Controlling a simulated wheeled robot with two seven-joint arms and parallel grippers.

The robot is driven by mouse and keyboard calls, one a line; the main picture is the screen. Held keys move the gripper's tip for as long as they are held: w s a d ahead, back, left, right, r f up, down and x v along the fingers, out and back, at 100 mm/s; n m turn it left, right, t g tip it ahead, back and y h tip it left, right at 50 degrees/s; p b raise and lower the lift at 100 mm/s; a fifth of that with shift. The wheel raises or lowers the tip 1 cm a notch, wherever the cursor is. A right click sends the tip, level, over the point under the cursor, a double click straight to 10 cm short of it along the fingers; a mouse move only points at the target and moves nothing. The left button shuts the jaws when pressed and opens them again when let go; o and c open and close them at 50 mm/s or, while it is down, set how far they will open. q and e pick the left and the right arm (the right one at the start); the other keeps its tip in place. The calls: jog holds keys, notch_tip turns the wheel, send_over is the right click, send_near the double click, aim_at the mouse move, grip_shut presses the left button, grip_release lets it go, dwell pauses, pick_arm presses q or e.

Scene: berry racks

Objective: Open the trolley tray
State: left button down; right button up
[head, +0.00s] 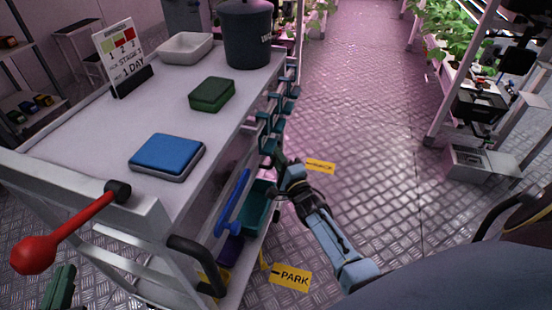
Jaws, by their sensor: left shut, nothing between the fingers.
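The trolley (75,155) stands on the left with a grey top. Below its top, along its right side, several teal trays (258,208) show, partly hidden by the top and frame. A blue bar-like handle (232,203) slants beside the nearest teal tray. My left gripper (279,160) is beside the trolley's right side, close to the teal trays. It is shut, with nothing seen between its fingers. Whether it touches a tray cannot be told. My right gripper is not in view.
On the trolley top are a blue box (166,154), a green box (212,94), a white tray (186,47), a dark bucket (247,38) and a sign (120,53). A red-knobbed lever (34,254) juts from its near end. The aisle floor (370,100) is clear.

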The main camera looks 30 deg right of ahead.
pick_arm(q)
jog(key=shift+w+d+r+t+h, duration=0.1)
jog(key=shift+r+t+h, duration=0.1)
jog(key=shift+r, duration=0.2)
jog(key=shift+w+d+r+t+h, duration=0.1)
jog(key=shift+r+t, duration=0.1)
jog(key=shift+r, duration=0.2)
pick_arm(e)
jog(key=shift+w, duration=0.4)
grip_shut()
jog(key=shift+d, duration=0.1)
